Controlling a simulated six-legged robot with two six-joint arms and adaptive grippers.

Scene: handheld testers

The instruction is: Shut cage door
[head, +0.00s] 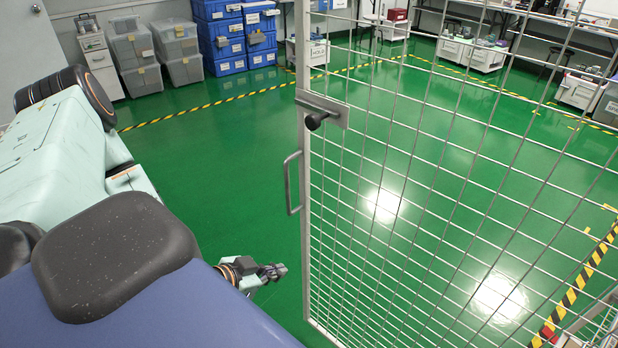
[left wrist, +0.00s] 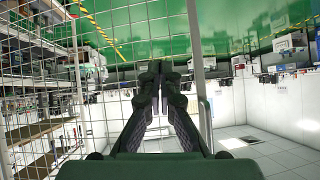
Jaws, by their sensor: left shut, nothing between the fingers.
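The cage door (head: 305,230) is a silvery frame with wire mesh, on the right half of the head view. A D-shaped pull handle (head: 290,183) and a plate with a dark knob (head: 316,120) are on its near upright. My left gripper (head: 279,270) is low, left of the upright and below the handle, with a gap between them in the picture. In the left wrist view its fingers (left wrist: 160,70) are together and empty. The door's upright (left wrist: 196,70) and mesh show beyond them. I cannot tell whether the gripper touches the door. My right gripper is out of view.
Blue crates (head: 218,35) and grey bins (head: 135,50) stand along the back wall. White carts (head: 470,52) stand at the back right. The green floor (head: 215,150) left of the door is clear.

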